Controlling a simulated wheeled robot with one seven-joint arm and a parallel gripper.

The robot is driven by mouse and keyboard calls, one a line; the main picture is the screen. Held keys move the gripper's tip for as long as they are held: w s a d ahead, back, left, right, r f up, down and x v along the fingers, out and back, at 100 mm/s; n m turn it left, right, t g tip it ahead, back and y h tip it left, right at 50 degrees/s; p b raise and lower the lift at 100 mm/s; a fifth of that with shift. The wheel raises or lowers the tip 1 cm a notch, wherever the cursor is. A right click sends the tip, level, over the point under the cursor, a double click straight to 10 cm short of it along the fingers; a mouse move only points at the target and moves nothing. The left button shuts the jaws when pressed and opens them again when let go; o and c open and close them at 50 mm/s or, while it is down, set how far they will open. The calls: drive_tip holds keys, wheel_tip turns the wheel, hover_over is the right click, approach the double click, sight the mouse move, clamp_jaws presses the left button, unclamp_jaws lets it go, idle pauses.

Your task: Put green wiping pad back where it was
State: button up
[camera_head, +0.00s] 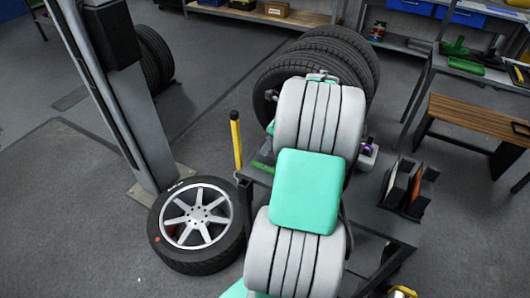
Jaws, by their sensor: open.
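My own white and teal arm fills the middle of the view and hides what lies under it. My gripper's fingers cannot be made out. On the right-hand workbench lie a flat green piece (466,66) and a green item with a raised part (455,47). A small flat green patch (263,167) shows on the grey metal frame (254,176), just left of my arm. I cannot tell which of these is the wiping pad.
A wheel with a silver rim (202,219) lies on the floor at left, beside a grey post (118,105). Several tyres (350,42) stand behind my arm. A yellow post (236,140) rises by the frame. A wooden-topped bench (475,115) stands at right. Floor at far left is clear.

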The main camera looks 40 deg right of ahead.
drive_tip(key=a+v, duration=0.1)
drive_tip(key=v, duration=0.4)
drive_tip(key=w+a+r+n, duration=0.1)
drive_tip(key=a+r+n, duration=0.1)
drive_tip(key=a+n, duration=0.6)
drive_tip(key=w+a+r+n, duration=0.1)
drive_tip(key=a+r+n, duration=0.2)
drive_tip(key=a+n, duration=0.55)
drive_tip(key=s+a+n, duration=0.4)
drive_tip(key=a+n, duration=0.3)
drive_tip(key=n, duration=0.1)
drive_tip(key=s+a+f+n+h, duration=0.1)
drive_tip(key=s+a+n, duration=0.3)
drive_tip(key=a+n, duration=0.4)
drive_tip(key=shift+s+g+h, duration=0.3)
drive_tip(key=shift+s, duration=0.1)
drive_tip(key=shift+a, duration=0.15)
